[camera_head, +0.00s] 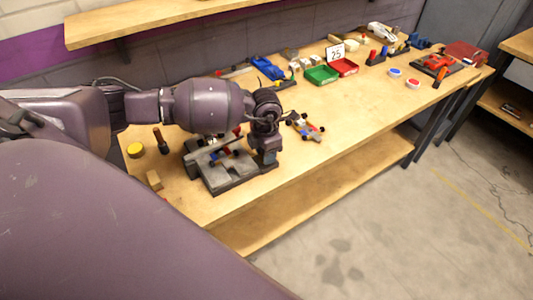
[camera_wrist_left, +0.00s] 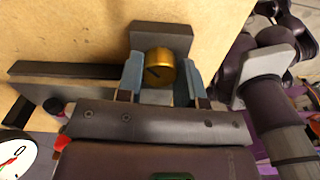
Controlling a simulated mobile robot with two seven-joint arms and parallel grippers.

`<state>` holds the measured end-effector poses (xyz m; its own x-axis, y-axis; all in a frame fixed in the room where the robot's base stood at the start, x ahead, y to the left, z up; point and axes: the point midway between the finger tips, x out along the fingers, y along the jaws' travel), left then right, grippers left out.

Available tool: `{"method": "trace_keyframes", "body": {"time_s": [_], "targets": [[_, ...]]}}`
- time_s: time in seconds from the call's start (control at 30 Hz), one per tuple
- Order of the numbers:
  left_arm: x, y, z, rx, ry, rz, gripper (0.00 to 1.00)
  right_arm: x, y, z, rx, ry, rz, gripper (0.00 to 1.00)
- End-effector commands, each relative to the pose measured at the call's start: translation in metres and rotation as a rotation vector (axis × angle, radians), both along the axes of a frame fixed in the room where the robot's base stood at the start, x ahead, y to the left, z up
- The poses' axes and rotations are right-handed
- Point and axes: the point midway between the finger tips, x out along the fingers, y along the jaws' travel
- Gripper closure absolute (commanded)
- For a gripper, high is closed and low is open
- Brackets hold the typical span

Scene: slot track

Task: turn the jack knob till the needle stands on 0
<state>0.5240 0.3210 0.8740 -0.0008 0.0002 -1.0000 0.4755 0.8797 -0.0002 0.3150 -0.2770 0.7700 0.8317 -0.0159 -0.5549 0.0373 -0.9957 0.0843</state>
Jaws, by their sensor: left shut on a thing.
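The brass jack knob (camera_wrist_left: 160,67), with a dark line on its face, sits between the two fingers of my left gripper (camera_wrist_left: 162,62) in the left wrist view. The fingers are shut on it from both sides. A grey block (camera_wrist_left: 162,36) stands behind the knob. A white dial (camera_wrist_left: 14,158) with a red 0 is cut off at the lower left; its needle's exact reading is unclear. In the head view my left gripper (camera_head: 266,158) is over the right end of the grey fixture (camera_head: 228,182), and my wrist hides the knob. My right gripper is not in view.
A small car (camera_head: 306,127) stands right of the fixture. Green (camera_head: 321,75) and red (camera_head: 344,67) bins stand farther along the bench (camera_head: 365,100).

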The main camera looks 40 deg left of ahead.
Motion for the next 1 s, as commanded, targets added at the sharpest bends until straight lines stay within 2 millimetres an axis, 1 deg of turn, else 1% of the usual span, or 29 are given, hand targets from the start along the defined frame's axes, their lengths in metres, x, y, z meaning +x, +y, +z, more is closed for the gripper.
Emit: {"method": "trace_keyframes", "body": {"time_s": [0.03, 0.4, 0.53, 0.7, 1.0], "targets": [[0.001, 0.0, -0.001, 0.0, -0.001, -0.044, 0.89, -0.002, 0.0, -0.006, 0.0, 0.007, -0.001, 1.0], [0.0, 0.0, -0.001, 0.001, -0.001, -0.395, 0.89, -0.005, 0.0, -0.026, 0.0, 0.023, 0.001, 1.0], [0.0, -0.001, -0.001, 0.0, 0.0, -0.518, 0.89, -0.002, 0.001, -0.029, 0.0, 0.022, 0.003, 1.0], [0.0, -0.001, -0.002, 0.0, 0.0, -0.68, 0.89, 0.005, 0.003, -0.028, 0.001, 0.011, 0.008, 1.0], [-0.001, -0.001, -0.001, -0.001, -0.001, -0.962, 0.89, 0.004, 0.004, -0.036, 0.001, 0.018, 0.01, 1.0]]}}
